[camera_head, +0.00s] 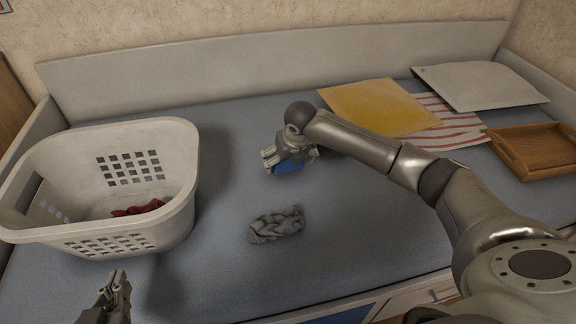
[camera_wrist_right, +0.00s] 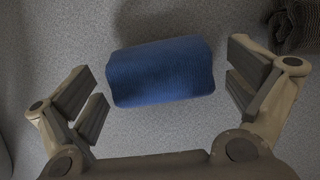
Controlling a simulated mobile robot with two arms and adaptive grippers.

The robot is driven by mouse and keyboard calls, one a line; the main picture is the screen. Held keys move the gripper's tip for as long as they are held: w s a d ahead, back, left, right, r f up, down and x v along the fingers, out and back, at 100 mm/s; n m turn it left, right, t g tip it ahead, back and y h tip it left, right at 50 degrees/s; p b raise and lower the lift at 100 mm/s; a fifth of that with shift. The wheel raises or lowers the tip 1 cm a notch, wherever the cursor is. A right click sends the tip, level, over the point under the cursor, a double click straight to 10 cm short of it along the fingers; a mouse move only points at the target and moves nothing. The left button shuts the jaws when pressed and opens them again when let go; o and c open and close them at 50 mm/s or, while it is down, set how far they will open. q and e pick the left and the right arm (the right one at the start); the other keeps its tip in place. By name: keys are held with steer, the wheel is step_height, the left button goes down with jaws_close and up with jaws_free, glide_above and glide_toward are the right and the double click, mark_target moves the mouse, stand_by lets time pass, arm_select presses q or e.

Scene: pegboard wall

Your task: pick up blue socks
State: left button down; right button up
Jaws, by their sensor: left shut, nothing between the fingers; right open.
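The blue socks (camera_wrist_right: 160,72) are a rolled bundle lying on the grey-blue bed surface. In the head view only a small part of the blue socks (camera_head: 288,166) shows beneath my right gripper (camera_head: 270,158). In the right wrist view my right gripper (camera_wrist_right: 165,95) is open, with a finger pair on each side of the bundle and a gap on both sides. My left gripper (camera_head: 118,283) is shut and empty at the lower left, in front of the basket.
A white laundry basket (camera_head: 185,215) holding a dark red cloth (camera_head: 140,208) stands at left. A grey knitted bundle (camera_head: 276,225) lies front centre. A yellow cloth (camera_head: 380,105), striped cloth (camera_head: 455,125), white pillow (camera_head: 480,85) and wooden tray (camera_head: 535,172) lie at right.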

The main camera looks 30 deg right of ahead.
arm_select(q)
steer(key=shift+w+d+r, duration=0.1)
steer(key=shift+w+r, duration=0.1)
steer(key=shift+r, duration=0.15)
arm_select(e)
steer(key=shift+w+f, duration=0.1)
steer(key=shift+f, duration=0.1)
steer(key=c, duration=1)
arm_select(q)
steer(key=shift+f, duration=0.1)
arm_select(e)
steer(key=shift+r, duration=0.15)
steer(key=shift+c, duration=0.2)
